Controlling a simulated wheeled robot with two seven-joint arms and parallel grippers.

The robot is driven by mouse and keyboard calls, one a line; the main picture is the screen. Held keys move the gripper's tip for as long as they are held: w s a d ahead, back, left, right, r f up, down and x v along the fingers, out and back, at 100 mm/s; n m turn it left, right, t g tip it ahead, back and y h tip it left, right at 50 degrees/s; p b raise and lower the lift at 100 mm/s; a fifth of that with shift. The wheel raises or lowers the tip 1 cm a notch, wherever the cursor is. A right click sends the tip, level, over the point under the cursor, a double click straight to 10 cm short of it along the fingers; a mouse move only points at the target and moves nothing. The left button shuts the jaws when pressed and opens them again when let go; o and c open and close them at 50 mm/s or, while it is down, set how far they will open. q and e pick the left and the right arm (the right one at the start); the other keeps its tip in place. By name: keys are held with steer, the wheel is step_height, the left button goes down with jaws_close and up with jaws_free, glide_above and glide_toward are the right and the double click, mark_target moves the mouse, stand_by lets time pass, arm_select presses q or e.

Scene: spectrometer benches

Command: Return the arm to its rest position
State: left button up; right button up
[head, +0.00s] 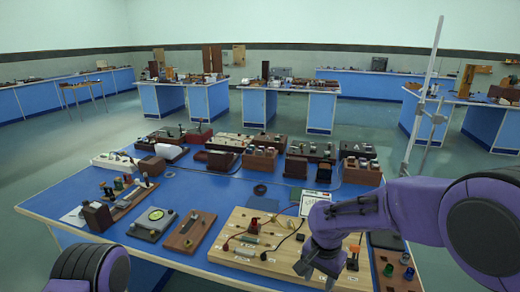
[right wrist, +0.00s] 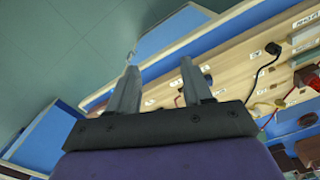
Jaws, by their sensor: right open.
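My right arm is purple and comes in from the right in the head view. Its right gripper (head: 318,272) points down over the front right part of a light wooden circuit board (head: 222,252). In the right wrist view the two grey fingers of the right gripper (right wrist: 160,88) stand apart with nothing between them. The board also shows there (right wrist: 237,50), beyond the fingers. My left arm shows only as a purple link at the bottom left of the head view; its gripper is out of the picture.
The blue bench (head: 205,190) carries several wooden boxes and instruments along its back. A round-dial instrument (head: 152,222) and a brown board (head: 187,232) lie left of the circuit board. A metal stand rod (head: 425,95) rises at the right. Floor shows past the bench's front edge.

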step_height(320, 180, down, 6)
steer(key=w+d+n+t+y, duration=0.1)
steer(key=w+d+n+t, duration=0.15)
steer(key=t, duration=0.45)
steer(key=s+d+f+h+b, duration=0.25)
steer(key=s+d+f, duration=0.35)
steer(key=f, duration=0.4)
arm_select(q)
steer(key=f+b, duration=0.2)
steer(key=f, duration=0.1)
steer(key=f+b, duration=0.1)
steer(key=f, duration=0.1)
steer(key=shift+s+f, duration=0.15)
steer(key=shift+s, duration=0.25)
arm_select(e)
steer(key=s+d+f+g, duration=0.1)
steer(key=s+f, duration=0.3)
steer(key=s, duration=0.5)
steer(key=s+d+f+m+g+h, duration=0.1)
steer(key=s+d+f, duration=0.2)
steer(key=s, duration=0.6)
steer(key=s+d+f+g+h, duration=0.1)
steer(key=s+d+f, duration=0.1)
steer(key=s+f, duration=0.3)
steer(key=s, duration=0.4)
steer(key=shift+d+f+g, duration=0.4)
